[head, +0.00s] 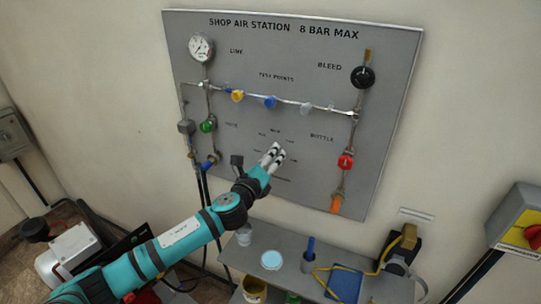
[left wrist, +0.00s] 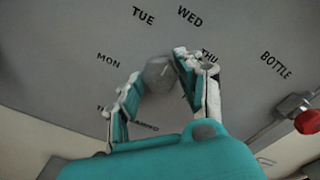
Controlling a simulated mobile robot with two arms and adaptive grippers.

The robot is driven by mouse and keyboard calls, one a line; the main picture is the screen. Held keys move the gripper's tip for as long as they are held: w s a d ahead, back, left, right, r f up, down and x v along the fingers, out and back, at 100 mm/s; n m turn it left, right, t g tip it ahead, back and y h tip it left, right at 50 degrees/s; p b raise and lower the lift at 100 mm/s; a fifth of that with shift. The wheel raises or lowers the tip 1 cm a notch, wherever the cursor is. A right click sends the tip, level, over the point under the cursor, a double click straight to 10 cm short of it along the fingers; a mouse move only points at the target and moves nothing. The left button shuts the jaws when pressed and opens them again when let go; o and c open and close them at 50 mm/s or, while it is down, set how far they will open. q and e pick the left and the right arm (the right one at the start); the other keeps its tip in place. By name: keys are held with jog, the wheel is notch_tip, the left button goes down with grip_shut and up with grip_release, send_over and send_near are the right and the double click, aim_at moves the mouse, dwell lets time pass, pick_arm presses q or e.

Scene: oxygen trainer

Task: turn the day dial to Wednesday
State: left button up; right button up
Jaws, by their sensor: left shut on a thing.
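The day dial (left wrist: 157,72) is a small grey knob on the grey panel (head: 225,110), with day words around it. In the left wrist view I read MON, TUE and WED (left wrist: 190,16), with THU partly behind a finger. My left gripper (head: 274,155) reaches the lower middle of the panel. In the left wrist view its two fingers (left wrist: 158,84) stand on either side of the dial, shut on it. The fingers hide the dial in the head view. I cannot tell which day its mark faces. My right gripper is not in view.
The panel also carries a gauge (head: 201,47), a black bleed knob (head: 362,77), a green knob (head: 208,125) and a red bottle knob (head: 345,161). Below is a grey shelf (head: 262,240) with a blue item (head: 344,284) and cups.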

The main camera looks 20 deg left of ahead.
pick_arm(q)
jog(key=shift+f, duration=0.1)
dwell(0.3)
jog(key=o, duration=1.1)
jog(key=shift+o, duration=0.2)
jog(key=s+a, duration=0.1)
jog(key=s, duration=1.1)
jog(key=shift+a, duration=0.25)
